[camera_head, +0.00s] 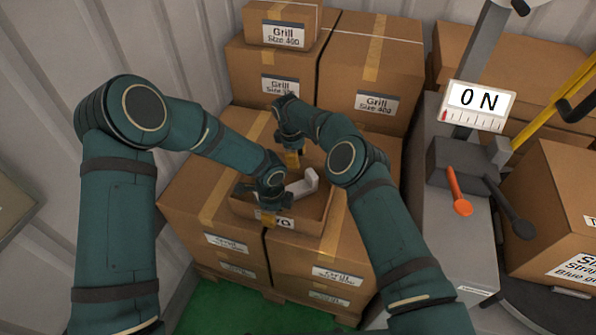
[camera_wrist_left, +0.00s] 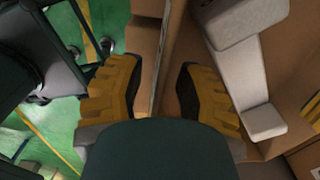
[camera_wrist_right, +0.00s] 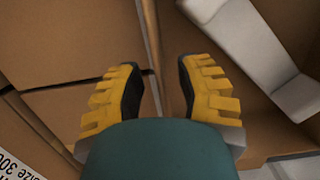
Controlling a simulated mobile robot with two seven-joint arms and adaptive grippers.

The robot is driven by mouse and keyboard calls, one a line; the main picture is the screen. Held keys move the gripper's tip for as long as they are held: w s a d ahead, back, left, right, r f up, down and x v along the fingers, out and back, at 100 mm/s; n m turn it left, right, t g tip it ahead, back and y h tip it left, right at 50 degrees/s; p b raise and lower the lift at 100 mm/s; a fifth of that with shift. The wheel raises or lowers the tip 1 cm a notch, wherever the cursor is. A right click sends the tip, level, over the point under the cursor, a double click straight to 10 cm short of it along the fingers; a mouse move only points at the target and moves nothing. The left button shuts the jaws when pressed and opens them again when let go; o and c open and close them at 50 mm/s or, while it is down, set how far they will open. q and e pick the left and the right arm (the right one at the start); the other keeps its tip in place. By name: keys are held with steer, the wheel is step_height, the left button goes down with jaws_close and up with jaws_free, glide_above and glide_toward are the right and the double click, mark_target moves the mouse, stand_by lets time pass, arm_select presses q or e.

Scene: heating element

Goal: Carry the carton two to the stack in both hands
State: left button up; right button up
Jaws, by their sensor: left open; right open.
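The carton two (camera_head: 309,222) is a small open-topped box whose front label is partly covered, leaving "WO" readable. It sits on the large cartons (camera_head: 214,206) stacked on a pallet. A pale grey angled part (camera_head: 303,187) lies inside it. My left gripper (camera_head: 269,218) is at its front wall, open. In the left wrist view, a carton wall (camera_wrist_left: 165,45) runs between the fingers. My right gripper (camera_head: 293,160) is at its far side, open. In the right wrist view, a wall edge (camera_wrist_right: 152,30) shows between the fingers. Contact cannot be told.
Taller "Grill Size 400" cartons (camera_head: 372,65) stand behind, with a smaller carton (camera_head: 281,24) on top. Another carton (camera_head: 556,220) is far right. Green floor (camera_head: 215,313) shows in front.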

arm_select(q)
step_height(320, 180, up, 11)
steer(key=shift+f, duration=0.1)
arm_select(e)
steer(key=shift+r, duration=0.15)
arm_select(q)
steer(key=shift+r, duration=0.5)
arm_select(e)
step_height(320, 180, up, 12)
steer(key=a, duration=0.1)
steer(key=shift+w+a+f, duration=0.2)
steer(key=shift+w+a, duration=0.05)
steer(key=shift+a, duration=0.1)
